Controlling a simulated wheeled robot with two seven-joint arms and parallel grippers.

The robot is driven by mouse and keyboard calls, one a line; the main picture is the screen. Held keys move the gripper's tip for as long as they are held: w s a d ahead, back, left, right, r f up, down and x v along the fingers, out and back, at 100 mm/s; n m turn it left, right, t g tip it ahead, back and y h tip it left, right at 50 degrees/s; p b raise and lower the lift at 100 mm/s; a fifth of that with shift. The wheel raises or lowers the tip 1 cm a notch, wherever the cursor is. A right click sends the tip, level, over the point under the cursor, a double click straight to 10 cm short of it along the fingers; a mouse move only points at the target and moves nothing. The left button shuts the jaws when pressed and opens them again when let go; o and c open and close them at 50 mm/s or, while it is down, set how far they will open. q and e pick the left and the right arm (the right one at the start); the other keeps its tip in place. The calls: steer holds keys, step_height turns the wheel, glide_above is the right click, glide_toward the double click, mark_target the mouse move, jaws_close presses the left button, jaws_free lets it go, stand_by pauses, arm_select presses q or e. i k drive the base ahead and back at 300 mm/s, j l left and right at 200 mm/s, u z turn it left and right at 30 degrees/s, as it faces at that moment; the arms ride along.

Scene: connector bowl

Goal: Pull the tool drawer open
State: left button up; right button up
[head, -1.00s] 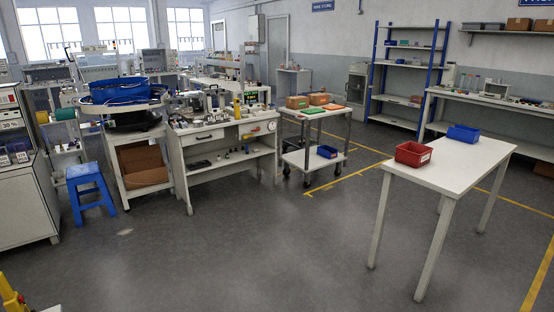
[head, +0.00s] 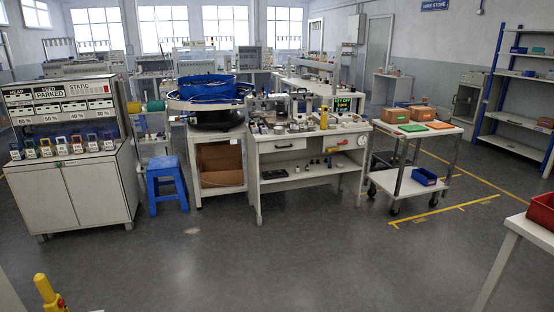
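The workbench (head: 312,168) stands in the middle of the head view, a few steps away across the floor. Under its top at the left is a pale drawer front (head: 268,147) with a small dark handle (head: 284,147). The drawer looks shut, flush with the bench. To its right, the bench front has an orange handle (head: 342,142) and a round dial (head: 361,140); I cannot tell whether that part is also a drawer. Neither of my grippers is in view.
A blue stool (head: 166,184) and a bowl feeder stand (head: 220,191) are left of the bench. A wheeled cart (head: 412,184) is right of it. A white table (head: 530,231) is at the right edge, a yellow post-like thing (head: 46,292) at lower left. The floor ahead is clear.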

mark_target(286, 144)
steer(key=i+j+u, duration=0.2)
steer(key=i, duration=1.2)
steer(key=l, duration=0.1)
